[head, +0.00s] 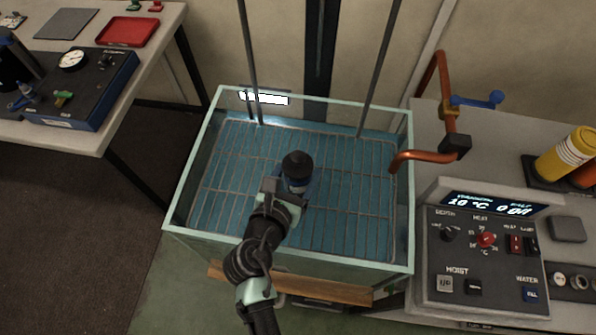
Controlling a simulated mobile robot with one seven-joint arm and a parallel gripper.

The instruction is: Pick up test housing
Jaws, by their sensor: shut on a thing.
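The test housing (297,166) appears to be the dark-capped cylinder over the glass tank (404,245). My gripper (288,188) reaches in over the tank's front edge and is shut on this cylinder. Its dark round top faces the camera, and a bluish-grey body shows below it. My gripper and wrist hide its lower part and the fingertips. I cannot tell whether it touches the wire rack (230,180) in the tank or is held above it.
A bench at left holds a blue gauge box (85,88) and a red tray (127,32). At right stand a control panel (485,258), a copper pipe (425,158) and a yellow cylinder (567,153). Two dark rods rise at the tank's back. The rack around the cylinder looks clear.

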